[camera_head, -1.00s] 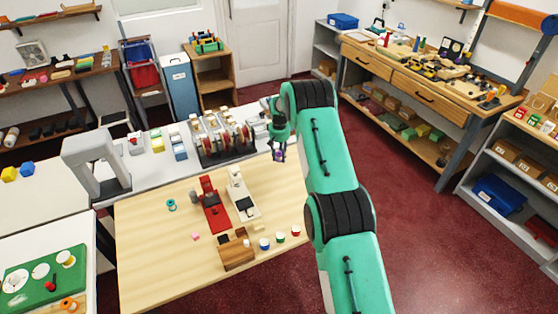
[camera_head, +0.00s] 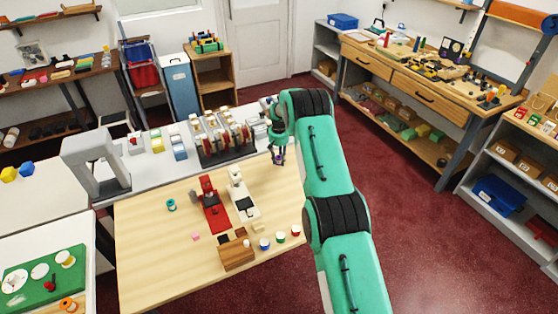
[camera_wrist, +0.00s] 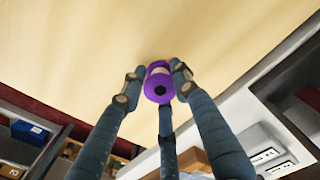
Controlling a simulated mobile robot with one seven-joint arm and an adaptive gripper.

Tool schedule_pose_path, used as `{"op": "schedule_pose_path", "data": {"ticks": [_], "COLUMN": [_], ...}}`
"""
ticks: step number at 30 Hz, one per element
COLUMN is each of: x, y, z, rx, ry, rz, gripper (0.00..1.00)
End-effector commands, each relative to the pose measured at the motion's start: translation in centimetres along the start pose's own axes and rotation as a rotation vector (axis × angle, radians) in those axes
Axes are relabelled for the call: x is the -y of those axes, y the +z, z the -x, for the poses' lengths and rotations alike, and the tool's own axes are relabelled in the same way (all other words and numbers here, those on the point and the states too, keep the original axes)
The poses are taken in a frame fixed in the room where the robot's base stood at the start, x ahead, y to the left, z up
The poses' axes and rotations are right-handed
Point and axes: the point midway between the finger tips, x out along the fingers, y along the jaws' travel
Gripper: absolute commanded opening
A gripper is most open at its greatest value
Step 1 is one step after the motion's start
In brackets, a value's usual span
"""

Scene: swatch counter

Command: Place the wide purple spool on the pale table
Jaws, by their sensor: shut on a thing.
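The purple spool (camera_wrist: 159,88) is between the fingertips of my gripper (camera_wrist: 157,78) in the wrist view, with its round end and dark centre hole facing the camera. My gripper is shut on it. In the head view my gripper (camera_head: 278,157) points down over the back right part of the pale table (camera_head: 150,265), and the spool shows only as a small purple patch low between the fingers. The pale wood also fills the upper wrist view (camera_wrist: 60,40). I cannot tell whether the spool touches the tabletop.
A red device (camera_head: 214,206) and a white device (camera_head: 242,194) stand left of my gripper on the table. A rack of reels (camera_head: 222,136) stands behind. The table's front left is clear.

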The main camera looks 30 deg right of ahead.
Motion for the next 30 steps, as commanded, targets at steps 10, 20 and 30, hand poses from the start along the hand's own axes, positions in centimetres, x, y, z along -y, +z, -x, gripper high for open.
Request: {"op": "schedule_pose_path", "data": {"ticks": [10, 20, 30], "x": [-0.01, 0.0, 0.0], "y": [-0.05, -0.06, -0.05], "z": [-0.18, -0.4, -0.1], "rx": [-0.001, -0.001, -0.001], "ry": [0.0, 0.0, 0.0], "rz": [0.0, 0.0, 0.0], "gripper": [0.05, 0.49, 0.49]}}
